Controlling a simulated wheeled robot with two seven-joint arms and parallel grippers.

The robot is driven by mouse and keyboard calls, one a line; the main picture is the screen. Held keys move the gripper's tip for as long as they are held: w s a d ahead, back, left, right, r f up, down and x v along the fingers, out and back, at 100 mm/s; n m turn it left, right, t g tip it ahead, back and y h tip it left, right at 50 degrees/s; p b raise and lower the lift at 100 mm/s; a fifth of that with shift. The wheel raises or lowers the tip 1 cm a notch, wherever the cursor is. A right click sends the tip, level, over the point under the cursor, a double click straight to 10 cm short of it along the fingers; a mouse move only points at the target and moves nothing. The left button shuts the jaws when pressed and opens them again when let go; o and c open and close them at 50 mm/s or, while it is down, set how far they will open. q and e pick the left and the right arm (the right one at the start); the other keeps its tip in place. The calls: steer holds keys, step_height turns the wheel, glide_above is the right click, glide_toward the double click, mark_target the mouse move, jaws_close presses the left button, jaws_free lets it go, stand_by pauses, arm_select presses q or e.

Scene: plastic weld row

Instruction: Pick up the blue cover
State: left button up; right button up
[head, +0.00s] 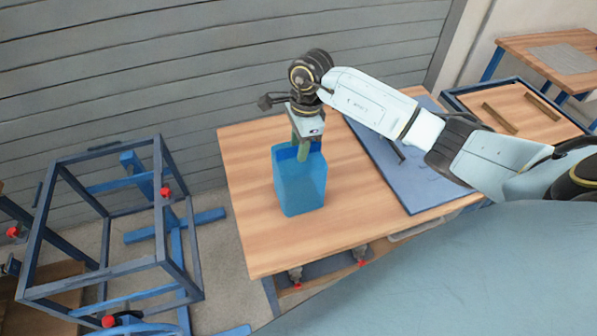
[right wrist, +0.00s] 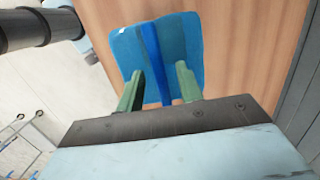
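The blue cover (head: 300,186) stands on the wooden table top in the head view, like a box with an open top. It also shows in the right wrist view (right wrist: 185,38), where one wall runs as a darker blue strip between my fingers. My right gripper (head: 303,153) points down at the cover's far upper rim. In the right wrist view its green fingers (right wrist: 160,72) are apart, one on each side of that wall, with small gaps visible. The lower parts of the fingers are partly hidden by the cover in the head view. My left gripper is not in view.
A dark blue-grey panel (head: 388,158) lies on the table right of the cover. A blue metal frame (head: 100,268) with red knobs stands on the floor at left. A tray (head: 456,92) with wooden bars is at right. The table's front left is clear.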

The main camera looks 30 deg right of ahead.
steer(key=shift+f, duration=0.2)
steer(key=shift+c, duration=0.3)
jaws_close()
